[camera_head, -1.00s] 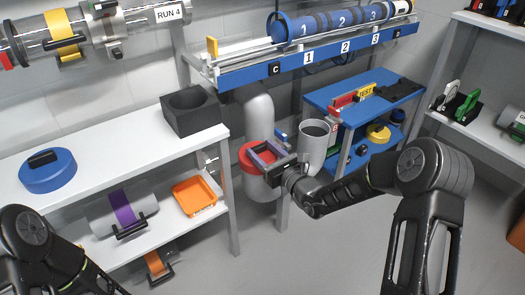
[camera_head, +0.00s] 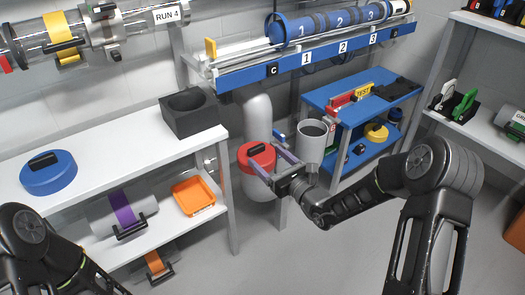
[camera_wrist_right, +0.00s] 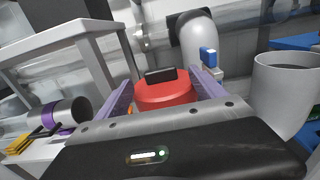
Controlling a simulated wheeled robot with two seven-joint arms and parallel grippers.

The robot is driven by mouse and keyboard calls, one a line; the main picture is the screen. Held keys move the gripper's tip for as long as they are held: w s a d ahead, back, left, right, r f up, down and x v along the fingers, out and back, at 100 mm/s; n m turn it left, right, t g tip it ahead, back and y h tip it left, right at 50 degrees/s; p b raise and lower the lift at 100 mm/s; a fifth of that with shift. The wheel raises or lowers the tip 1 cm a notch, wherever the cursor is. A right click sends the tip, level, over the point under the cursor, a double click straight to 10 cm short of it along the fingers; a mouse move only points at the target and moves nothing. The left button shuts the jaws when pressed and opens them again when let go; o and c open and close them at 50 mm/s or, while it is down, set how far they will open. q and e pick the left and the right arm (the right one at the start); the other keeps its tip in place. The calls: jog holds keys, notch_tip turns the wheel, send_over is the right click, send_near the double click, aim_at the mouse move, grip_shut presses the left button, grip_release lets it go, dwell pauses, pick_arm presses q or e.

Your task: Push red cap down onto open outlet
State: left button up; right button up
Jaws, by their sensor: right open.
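The red cap (camera_head: 249,160), with a black handle on top, sits level on a grey upright outlet pipe (camera_head: 262,190). The cap hides the pipe's rim, so I cannot tell how deep it sits. My right gripper (camera_head: 264,153) is open and empty, its purple fingers reaching toward the cap from the right and front. In the right wrist view the cap (camera_wrist_right: 165,94) shows ahead between the two spread fingers (camera_wrist_right: 163,86), with its handle clear of them. Only my left arm shows at bottom left; its gripper is out of frame.
A wide grey open-topped cylinder (camera_head: 312,138) stands just right of the cap. A bent grey pipe (camera_head: 259,113) rises behind it. A blue cart (camera_head: 335,96) stands behind right.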

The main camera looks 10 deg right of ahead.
jog(key=shift+p+v, duration=0.4)
jog(key=shift+v, duration=1.6)
